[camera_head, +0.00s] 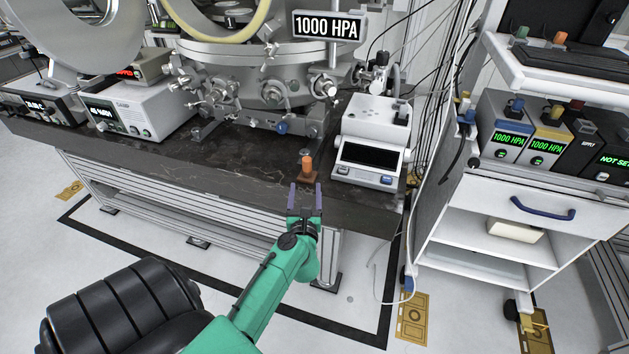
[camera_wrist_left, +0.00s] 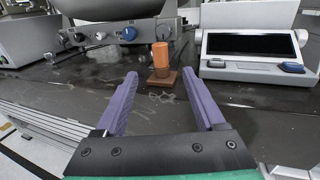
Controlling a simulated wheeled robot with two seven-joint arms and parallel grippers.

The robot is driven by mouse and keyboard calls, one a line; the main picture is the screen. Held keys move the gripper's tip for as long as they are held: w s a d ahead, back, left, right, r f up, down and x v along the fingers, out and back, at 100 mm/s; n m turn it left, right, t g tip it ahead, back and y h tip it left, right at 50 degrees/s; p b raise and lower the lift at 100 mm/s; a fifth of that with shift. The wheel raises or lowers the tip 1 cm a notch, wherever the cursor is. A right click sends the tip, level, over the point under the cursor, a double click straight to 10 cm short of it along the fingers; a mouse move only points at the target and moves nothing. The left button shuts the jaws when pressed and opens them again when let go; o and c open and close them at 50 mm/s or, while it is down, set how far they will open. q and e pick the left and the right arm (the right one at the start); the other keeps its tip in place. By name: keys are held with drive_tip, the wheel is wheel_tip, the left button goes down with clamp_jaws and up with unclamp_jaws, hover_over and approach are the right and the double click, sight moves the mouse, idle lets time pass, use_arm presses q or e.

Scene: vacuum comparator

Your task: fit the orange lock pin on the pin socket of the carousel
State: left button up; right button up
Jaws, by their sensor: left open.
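The orange lock pin (camera_head: 307,164) stands upright on a small brown base (camera_head: 304,177) near the front edge of the dark bench. In the left wrist view, the pin (camera_wrist_left: 160,56) and its base (camera_wrist_left: 164,79) show between and beyond the purple fingers. My left gripper (camera_head: 306,190) is open and empty, at the bench's front edge just short of the pin. It does not touch the pin as far as I can see. I cannot make out the carousel or its pin socket in either view. My right gripper is not in view.
A steel vacuum chamber (camera_head: 275,80) with valves stands behind the pin. A white instrument (camera_head: 372,140) with a dark display is close on the right. The dark bench top (camera_head: 215,160) is clear to the left. A white trolley (camera_head: 555,180) stands farther right.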

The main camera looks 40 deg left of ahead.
sight(307, 166)
use_arm(q)
drive_tip(key=b+x, duration=0.1)
drive_tip(key=x, duration=0.6)
drive_tip(key=shift+w+a+r, duration=0.15)
drive_tip(key=shift+w+a, duration=0.05)
drive_tip(key=shift+w, duration=0.1)
drive_tip(key=b+x, duration=0.1)
drive_tip(key=x, duration=0.2)
drive_tip(key=shift+w+a+b, duration=0.3)
drive_tip(key=shift+w+a, duration=0.05)
drive_tip(key=shift+w, duration=0.1)
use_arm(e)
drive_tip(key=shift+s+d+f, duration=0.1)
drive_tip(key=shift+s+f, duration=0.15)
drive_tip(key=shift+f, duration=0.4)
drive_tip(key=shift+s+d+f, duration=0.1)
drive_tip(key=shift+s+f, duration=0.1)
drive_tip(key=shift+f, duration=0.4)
use_arm(q)
drive_tip(key=shift+c, duration=0.3)
clamp_jaws()
wheel_tip(307, 166, up, 7)
drive_tip(key=p, duration=0.8)
drive_tip(key=shift+r, duration=0.1)
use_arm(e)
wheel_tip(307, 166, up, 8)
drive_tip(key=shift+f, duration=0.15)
